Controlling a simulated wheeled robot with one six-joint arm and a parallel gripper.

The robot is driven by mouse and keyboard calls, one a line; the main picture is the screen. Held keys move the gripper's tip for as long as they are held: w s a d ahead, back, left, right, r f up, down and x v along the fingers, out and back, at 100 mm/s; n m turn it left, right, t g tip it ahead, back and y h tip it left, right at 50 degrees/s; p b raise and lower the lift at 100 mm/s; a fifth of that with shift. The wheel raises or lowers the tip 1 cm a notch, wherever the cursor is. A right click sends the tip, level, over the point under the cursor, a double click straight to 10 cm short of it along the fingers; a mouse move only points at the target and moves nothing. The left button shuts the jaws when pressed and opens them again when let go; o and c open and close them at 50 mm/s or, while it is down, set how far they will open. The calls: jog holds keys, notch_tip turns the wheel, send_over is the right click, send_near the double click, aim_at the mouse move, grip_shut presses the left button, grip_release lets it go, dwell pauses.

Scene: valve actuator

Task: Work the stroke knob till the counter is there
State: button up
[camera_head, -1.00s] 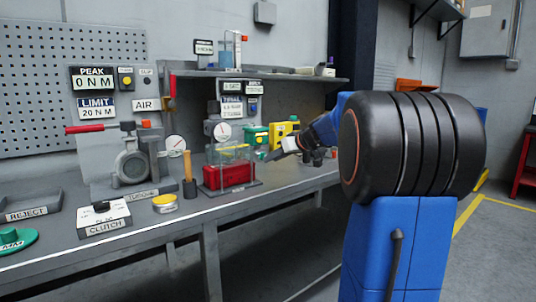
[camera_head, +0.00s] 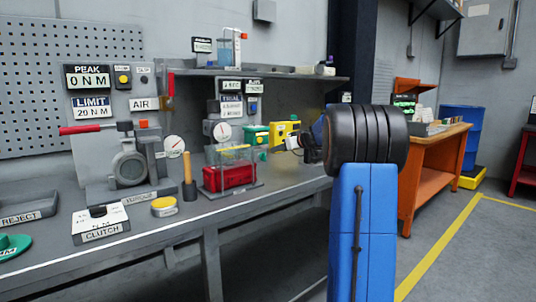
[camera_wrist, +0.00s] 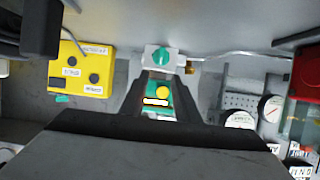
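A yellow box (camera_wrist: 82,68) with black knobs and small labels is left in the wrist view. It also shows at the bench back in the head view (camera_head: 285,129). A teal knob (camera_wrist: 162,57) on a pale block is at top centre. A teal box (camera_wrist: 158,95) with a yellow button lies between my fingers in the picture; contact cannot be told. I cannot tell which knob is the stroke knob. My gripper (camera_wrist: 163,82) looks open, with a gap between its fingers. In the head view my arm partly hides it. A trial display (camera_head: 231,105) is too small to read surely.
A red-based clear tank (camera_head: 230,178) and a torque rig (camera_head: 130,165) stand on the bench. A wooden-handled tool (camera_head: 187,168) stands between them. A shelf (camera_head: 270,75) overhangs the back. An orange table (camera_head: 432,165) is at right, with open floor before it.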

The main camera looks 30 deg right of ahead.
aim_at(264, 157)
jog(key=x, duration=0.9)
jog(key=shift+w, duration=0.15)
jog(key=shift+c, duration=0.6)
grip_shut()
